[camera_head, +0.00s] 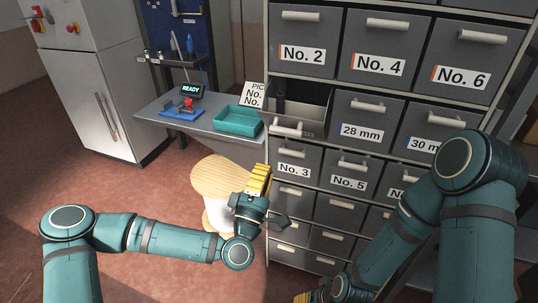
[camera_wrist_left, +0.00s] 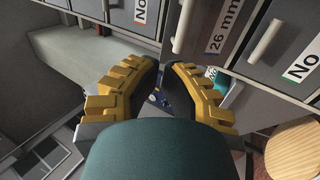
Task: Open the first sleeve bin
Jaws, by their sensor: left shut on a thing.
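The first sleeve bin (camera_head: 312,119), left of the 28 mm bin (camera_head: 366,121), is pulled out of the rack with its top open. In the left wrist view its grey front carries the label "26 mm" (camera_wrist_left: 222,32) and a pale upright handle (camera_wrist_left: 185,22). The exact contact is hard to see. Only a yellow bit of my right gripper (camera_head: 304,297) shows at the bottom edge.
Closed bins No. 2 (camera_head: 303,42), No. 4 (camera_head: 380,48) and No. 3 (camera_head: 295,161) surround the open bin. A wooden-topped spool (camera_head: 218,178) stands close left of my gripper. A side table (camera_head: 160,113) holds a teal tray (camera_head: 237,121).

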